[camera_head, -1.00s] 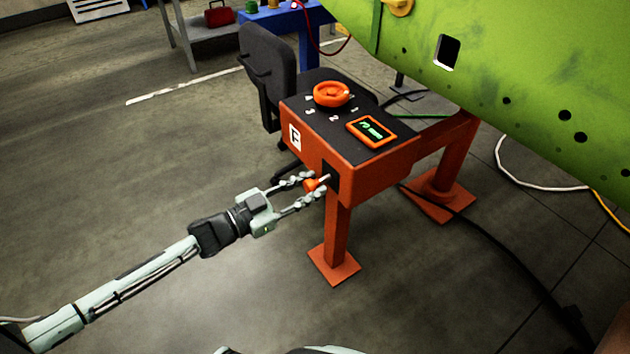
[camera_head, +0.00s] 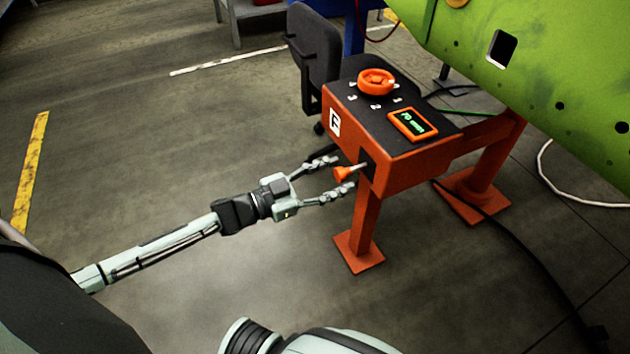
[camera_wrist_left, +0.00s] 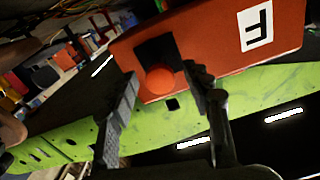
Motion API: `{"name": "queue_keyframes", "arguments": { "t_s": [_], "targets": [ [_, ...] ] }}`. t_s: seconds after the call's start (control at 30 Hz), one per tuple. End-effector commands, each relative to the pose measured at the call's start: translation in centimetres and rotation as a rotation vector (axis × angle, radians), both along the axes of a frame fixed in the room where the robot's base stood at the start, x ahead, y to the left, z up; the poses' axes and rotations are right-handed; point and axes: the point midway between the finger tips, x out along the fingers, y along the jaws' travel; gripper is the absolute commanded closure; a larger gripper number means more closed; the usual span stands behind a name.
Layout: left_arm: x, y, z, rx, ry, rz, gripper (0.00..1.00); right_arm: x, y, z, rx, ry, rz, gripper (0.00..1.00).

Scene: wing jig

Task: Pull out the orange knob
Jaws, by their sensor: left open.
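The orange knob (camera_head: 342,174) sticks out on a pale shaft from a dark plate on the side of the orange console box (camera_head: 408,168). In the left wrist view the knob (camera_wrist_left: 160,80) shows as a round end in front of the dark plate. My left gripper (camera_head: 345,174) is open, its two fingers (camera_wrist_left: 164,80) spread on either side of the knob. Gaps show between the knob and both fingers in the wrist view. My right gripper is out of view.
The console top carries an orange dial (camera_head: 376,81) and a small lit display (camera_head: 412,124). A black chair (camera_head: 315,55) stands behind it, and a green wing panel (camera_head: 560,90) hangs at the upper right. The floor left of the console is clear.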

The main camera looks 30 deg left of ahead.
Motion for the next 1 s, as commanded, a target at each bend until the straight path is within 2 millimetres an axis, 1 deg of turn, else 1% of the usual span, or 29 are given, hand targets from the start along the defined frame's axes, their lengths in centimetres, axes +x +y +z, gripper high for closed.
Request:
{"name": "queue_keyframes", "arguments": {
  "t_s": [0.3, 0.5, 0.6, 0.7, 1.0],
  "targets": [
    [-5.1, 3.9, -0.2, 0.002, 0.005, -0.001, 0.51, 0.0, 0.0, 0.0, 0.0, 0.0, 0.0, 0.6],
    [-7.8, 6.0, -0.1, 0.002, 0.002, 0.0, 0.51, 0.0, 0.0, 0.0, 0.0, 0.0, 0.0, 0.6],
    [-8.6, 6.6, -0.1, 0.001, 0.002, -0.001, 0.51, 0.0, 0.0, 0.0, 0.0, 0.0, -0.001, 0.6],
    [-8.9, 6.9, 0.0, 0.0, 0.0, 0.0, 0.51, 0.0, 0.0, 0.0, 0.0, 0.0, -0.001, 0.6],
    [-9.0, 7.0, 0.1, 0.0, -0.001, 0.0, 0.51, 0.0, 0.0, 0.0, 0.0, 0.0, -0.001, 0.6]
  ]
}}
